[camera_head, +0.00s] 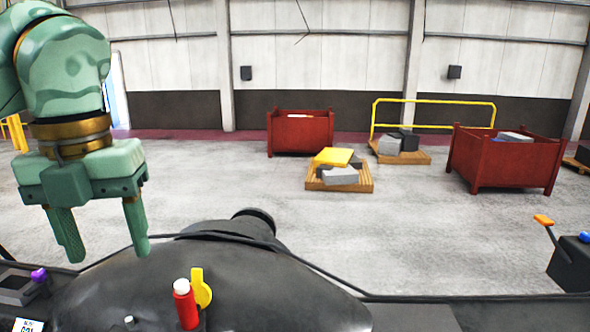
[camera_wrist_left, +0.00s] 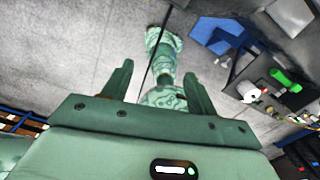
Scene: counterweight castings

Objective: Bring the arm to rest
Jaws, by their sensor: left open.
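My left arm comes in from the upper left of the head view. Its green gripper (camera_head: 108,248) hangs with its two fingers pointing down, spread apart with nothing between them. It is above the left side of the dark machine body in front. In the left wrist view the same gripper (camera_wrist_left: 157,78) shows two parted fingers with an empty gap. Beyond them is a green, jointed shape over the grey floor; I cannot tell which part of me it is. My right gripper does not show in the head view.
Beyond are red bins (camera_head: 300,135) (camera_head: 505,160), a pallet (camera_head: 340,187) with grey blocks and a yellow rail (camera_head: 435,101).

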